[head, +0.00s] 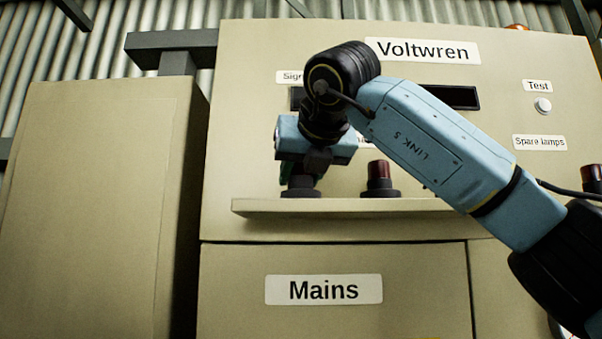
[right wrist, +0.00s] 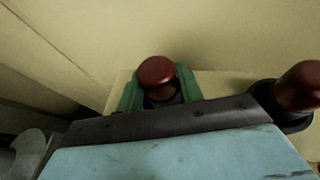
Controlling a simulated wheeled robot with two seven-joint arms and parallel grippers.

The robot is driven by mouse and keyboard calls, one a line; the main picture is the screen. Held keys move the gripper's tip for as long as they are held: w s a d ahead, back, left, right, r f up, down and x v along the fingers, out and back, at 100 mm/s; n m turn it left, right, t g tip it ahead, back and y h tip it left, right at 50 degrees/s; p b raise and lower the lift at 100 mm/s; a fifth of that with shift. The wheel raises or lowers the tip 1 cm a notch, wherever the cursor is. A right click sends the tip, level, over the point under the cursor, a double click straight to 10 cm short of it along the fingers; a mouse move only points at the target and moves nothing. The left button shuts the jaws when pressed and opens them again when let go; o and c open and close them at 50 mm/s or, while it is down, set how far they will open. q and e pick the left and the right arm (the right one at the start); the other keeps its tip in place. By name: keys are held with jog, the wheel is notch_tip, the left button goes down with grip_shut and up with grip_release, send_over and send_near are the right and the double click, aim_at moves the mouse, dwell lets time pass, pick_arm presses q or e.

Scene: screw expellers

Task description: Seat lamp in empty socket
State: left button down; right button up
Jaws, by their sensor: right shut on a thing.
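My right gripper (head: 300,178) is at the left end of the shelf, just above a black round socket (head: 300,191). In the right wrist view its green fingers are shut on a dark red lamp (right wrist: 157,71), one finger on each side. In the head view the gripper hides this lamp. A dark ring shows under the lamp in the wrist view; I cannot tell whether the lamp is fully down in the socket. A second red lamp (head: 378,174) stands upright in its black socket to the right; a lamp (right wrist: 302,88) also shows at the wrist view's right edge. My left gripper is not in view.
The beige shelf (head: 262,207) juts from the Voltwren cabinet (head: 250,90). A Spare lamps label (head: 540,142) is at right, with a red lamp (head: 592,174) below it. A Test button (head: 543,105) is above. A tall beige cabinet (head: 95,210) stands left. My right arm hides part of the shelf.

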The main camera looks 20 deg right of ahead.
jog(key=shift+f, duration=0.2)
jog(key=o, duration=0.7)
jog(key=shift+b+v, duration=0.7)
jog(key=shift+v, duration=4.85)
